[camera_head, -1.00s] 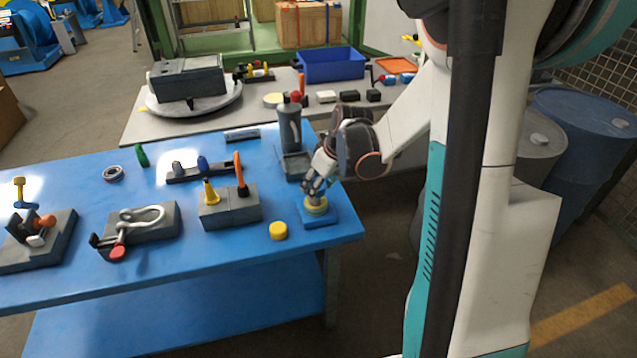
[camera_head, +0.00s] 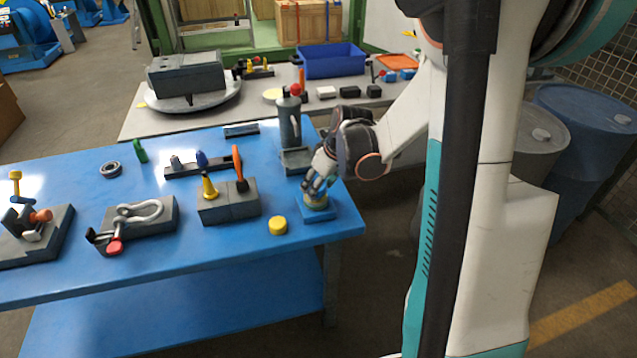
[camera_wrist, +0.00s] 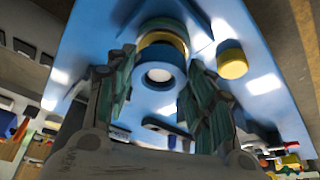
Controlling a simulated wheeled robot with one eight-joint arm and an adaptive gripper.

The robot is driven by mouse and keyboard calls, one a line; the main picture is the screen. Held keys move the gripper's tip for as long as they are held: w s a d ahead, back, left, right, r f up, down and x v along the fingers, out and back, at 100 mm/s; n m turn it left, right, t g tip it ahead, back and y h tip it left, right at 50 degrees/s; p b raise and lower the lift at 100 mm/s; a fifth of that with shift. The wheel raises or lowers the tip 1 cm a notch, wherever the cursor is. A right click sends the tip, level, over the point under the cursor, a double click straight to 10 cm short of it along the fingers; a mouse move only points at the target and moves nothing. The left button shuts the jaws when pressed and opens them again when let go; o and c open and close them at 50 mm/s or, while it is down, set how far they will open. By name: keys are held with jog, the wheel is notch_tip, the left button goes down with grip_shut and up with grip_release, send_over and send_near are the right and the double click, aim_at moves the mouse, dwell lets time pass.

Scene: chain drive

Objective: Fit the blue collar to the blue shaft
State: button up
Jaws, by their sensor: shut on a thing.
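My gripper (camera_head: 316,190) points down over a blue base block (camera_head: 320,213) at the right end of the blue table. In the wrist view its two fingers stand either side of a blue collar (camera_wrist: 160,66) and are shut on it. The collar is a round ring with a pale, bright disc in its centre. A yellow round part (camera_wrist: 163,40) shows just behind the collar, over the blue base. In the head view the fingers hide most of the collar. I cannot make out the blue shaft, nor whether the collar is around it.
A loose yellow round piece (camera_head: 278,226) lies left of the base. A grey block (camera_head: 229,205) with yellow and orange upright parts stands further left. The table's right edge is close.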

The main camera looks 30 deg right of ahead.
jog(key=shift+f+b, duration=0.8)
jog(key=shift+f, duration=0.25)
jog(key=o, duration=1.5)
jog(key=shift+c, duration=0.2)
jog(key=v, duration=1.2)
